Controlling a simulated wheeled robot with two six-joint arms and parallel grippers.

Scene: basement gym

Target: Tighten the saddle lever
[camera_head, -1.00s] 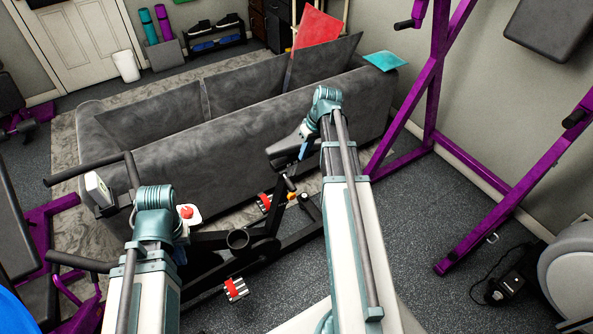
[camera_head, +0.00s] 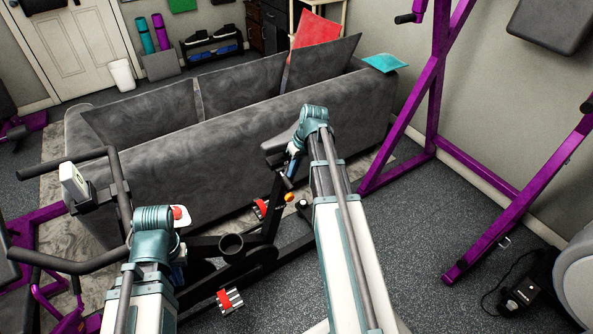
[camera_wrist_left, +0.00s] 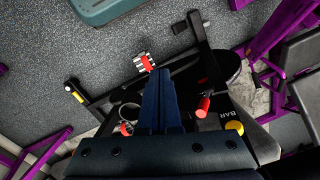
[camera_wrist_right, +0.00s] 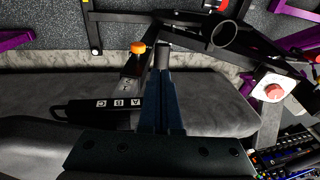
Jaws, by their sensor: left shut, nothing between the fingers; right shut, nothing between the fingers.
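The exercise bike's dark saddle (camera_head: 280,143) is behind my right gripper in the head view. In the right wrist view, the saddle (camera_wrist_right: 30,145) is at lower left, beside a black slider marked A, B, C (camera_wrist_right: 95,105). My right gripper (camera_wrist_right: 162,75) is shut and empty. My left gripper (camera_wrist_left: 160,73) is shut and empty above the bike frame.
The bike's handlebars (camera_head: 75,210) stand left. Red pedals (camera_head: 230,300) are low on the frame. A grey sofa (camera_head: 230,125) is behind the bike. A purple rack (camera_head: 425,110) stands right. Open floor (camera_head: 430,235) lies right of my right arm.

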